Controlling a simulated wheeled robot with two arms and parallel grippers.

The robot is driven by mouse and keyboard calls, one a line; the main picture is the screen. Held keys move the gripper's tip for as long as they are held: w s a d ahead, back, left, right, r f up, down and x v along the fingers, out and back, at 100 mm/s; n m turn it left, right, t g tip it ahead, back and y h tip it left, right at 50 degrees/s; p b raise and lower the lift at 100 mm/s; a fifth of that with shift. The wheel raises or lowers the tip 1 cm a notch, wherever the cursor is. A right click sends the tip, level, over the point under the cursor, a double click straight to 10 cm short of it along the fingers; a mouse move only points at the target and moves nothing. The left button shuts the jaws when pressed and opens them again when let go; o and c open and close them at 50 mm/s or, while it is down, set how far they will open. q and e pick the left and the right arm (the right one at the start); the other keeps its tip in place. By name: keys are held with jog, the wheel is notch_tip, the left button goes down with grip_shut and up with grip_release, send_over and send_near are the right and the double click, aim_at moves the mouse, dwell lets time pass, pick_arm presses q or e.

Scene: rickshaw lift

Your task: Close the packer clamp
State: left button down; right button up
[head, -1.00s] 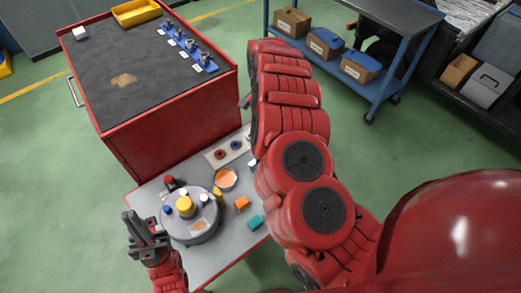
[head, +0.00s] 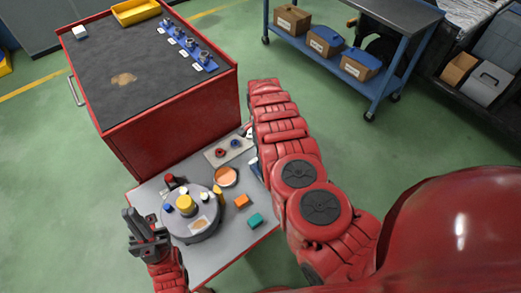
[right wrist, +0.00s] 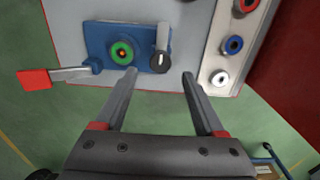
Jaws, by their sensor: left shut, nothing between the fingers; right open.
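In the right wrist view, a blue base plate (right wrist: 103,36) carries a green ring with an orange centre (right wrist: 121,53), a grey upright piece with a dark round end (right wrist: 160,55), and a metal lever with a red grip (right wrist: 34,79) sticking out to the left. This looks like the packer clamp. My right gripper (right wrist: 159,78) is open and empty, its fingertips at the plate's lower edge in the picture; I cannot tell whether they touch. In the head view my right arm hides most of the clamp and the right gripper. My left gripper (head: 132,214) is shut and empty, left of the small table.
A strip with red, blue and white rings (right wrist: 220,76) lies right of the clamp. The grey table (head: 222,262) holds a round grey drum (head: 203,232), an orange bowl (head: 225,176), and orange (head: 241,201) and teal blocks (head: 255,220). A red cabinet (head: 175,130) stands behind.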

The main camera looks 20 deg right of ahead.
aim_at(257, 157)
jog(key=shift+a+f+b, duration=0.1)
jog(key=shift+f+b, duration=0.6)
jog(key=shift+f, duration=1.5)
grip_shut()
